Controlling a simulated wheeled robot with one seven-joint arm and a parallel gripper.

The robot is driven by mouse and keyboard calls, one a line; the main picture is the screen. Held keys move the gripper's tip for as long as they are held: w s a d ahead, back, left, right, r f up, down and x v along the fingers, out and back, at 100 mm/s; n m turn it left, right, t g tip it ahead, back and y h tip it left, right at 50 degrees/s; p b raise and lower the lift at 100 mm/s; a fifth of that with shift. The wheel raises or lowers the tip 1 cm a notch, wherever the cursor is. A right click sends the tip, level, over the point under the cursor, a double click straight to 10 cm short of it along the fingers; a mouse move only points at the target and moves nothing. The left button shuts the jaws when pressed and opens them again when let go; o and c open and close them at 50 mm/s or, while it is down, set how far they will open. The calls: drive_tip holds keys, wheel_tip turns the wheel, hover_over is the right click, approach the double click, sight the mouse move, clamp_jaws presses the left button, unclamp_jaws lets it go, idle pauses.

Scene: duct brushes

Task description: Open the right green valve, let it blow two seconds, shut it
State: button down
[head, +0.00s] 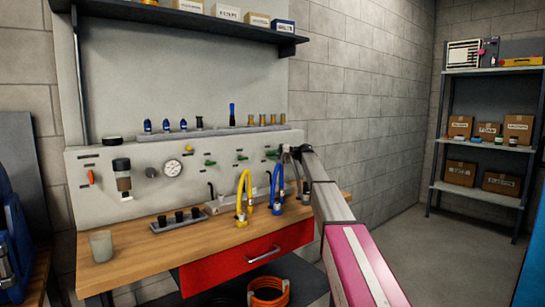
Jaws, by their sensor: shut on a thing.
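The panel (130,160) above the workbench carries several green valve handles. The right green valve (271,154) is at the panel's right end, partly hidden by my gripper. My gripper (285,153) is at this valve and is shut on its green handle. The jaws are small and dark here, so the exact handle angle is hard to tell. A middle green valve (241,157) and a left green valve (210,163) stand clear of my gripper. No air flow can be seen.
A blue hose (279,185) and a yellow hose (243,190) loop up from the wooden bench top (150,250), just below the valves. A round gauge (173,168) and an orange lever (91,177) are further left. A rail of fittings (225,132) runs above.

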drive_tip(key=n+h, duration=0.2)
drive_tip(key=h, duration=0.1)
drive_tip(key=shift+r+n+t, duration=0.15)
drive_tip(key=shift+n+t, duration=0.15)
drive_tip(key=n+t+h, duration=0.1)
drive_tip(key=h, duration=0.1)
drive_tip(key=shift+s+n+h, duration=0.15)
drive_tip(key=shift+n+h, duration=0.25)
drive_tip(key=n+t+h, duration=0.1)
drive_tip(key=n+h, duration=0.1)
drive_tip(key=h, duration=0.1)
drive_tip(key=shift+a+r, duration=0.1)
drive_tip(key=shift+a, duration=0.05)
drive_tip(key=shift+n+t+h, duration=0.6)
drive_tip(key=shift+t+h, duration=0.2)
drive_tip(key=shift+h, duration=0.2)
drive_tip(key=c, duration=1.1)
unclamp_jaws()
drive_tip(key=shift+c, duration=0.2)
drive_tip(key=v, duration=1)
drive_tip(key=shift+s+r, duration=0.3)
drive_tip(key=shift+s, duration=0.05)
